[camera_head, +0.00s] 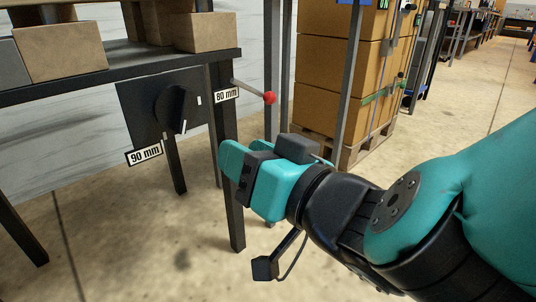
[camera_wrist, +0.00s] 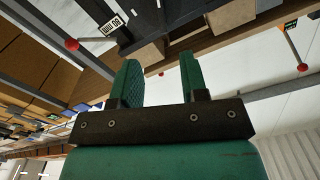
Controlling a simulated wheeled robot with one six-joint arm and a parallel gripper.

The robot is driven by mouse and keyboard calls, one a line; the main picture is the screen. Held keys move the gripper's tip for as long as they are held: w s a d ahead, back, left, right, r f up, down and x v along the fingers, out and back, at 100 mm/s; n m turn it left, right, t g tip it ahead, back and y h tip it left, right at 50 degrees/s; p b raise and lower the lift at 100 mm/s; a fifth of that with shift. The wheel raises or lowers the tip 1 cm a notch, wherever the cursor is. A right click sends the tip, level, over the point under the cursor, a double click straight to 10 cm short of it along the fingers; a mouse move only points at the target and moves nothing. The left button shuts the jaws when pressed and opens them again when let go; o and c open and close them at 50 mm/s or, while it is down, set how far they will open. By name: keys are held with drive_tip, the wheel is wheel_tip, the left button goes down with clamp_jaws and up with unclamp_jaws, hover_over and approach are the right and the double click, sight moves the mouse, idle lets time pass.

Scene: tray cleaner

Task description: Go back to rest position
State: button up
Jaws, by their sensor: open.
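My gripper (camera_head: 232,160) is teal and black and hangs in the air in front of the dark table's right leg in the head view. In the wrist view its two teal fingers (camera_wrist: 159,85) stand apart with nothing between them. A lever with a red ball (camera_head: 269,97) sticks out by the "80 mm" label, above and right of the fingertips. A black panel with a round knob (camera_head: 177,110) sits left of the gripper, above a "90 mm" label (camera_head: 145,153). The gripper appears apart from all of these.
The dark table (camera_head: 130,72) carries brown blocks (camera_head: 62,48) and a grey block (camera_head: 10,66). Stacked cardboard boxes (camera_head: 320,70) stand on a pallet behind, near grey posts (camera_head: 352,75). The concrete floor at the right is clear.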

drive_tip(key=shift+s+d+b, duration=0.3)
drive_tip(key=shift+s+d, duration=0.05)
drive_tip(key=shift+d, duration=0.05)
drive_tip(key=w+d+r+m+g+h+p, duration=0.2)
drive_tip(key=w+d+r+m+h+p, duration=0.15)
drive_tip(key=d+h+p, duration=0.5)
drive_tip(key=s+d+r+n+g+p, duration=0.5)
drive_tip(key=s+d+r+g+p, duration=0.6)
drive_tip(key=p, duration=0.4)
wheel_tip(320, 180, up, 38)
drive_tip(key=s+t+p, duration=0.1)
drive_tip(key=p, duration=3.5)
drive_tip(key=shift+h, duration=0.45)
drive_tip(key=shift+f, duration=0.1)
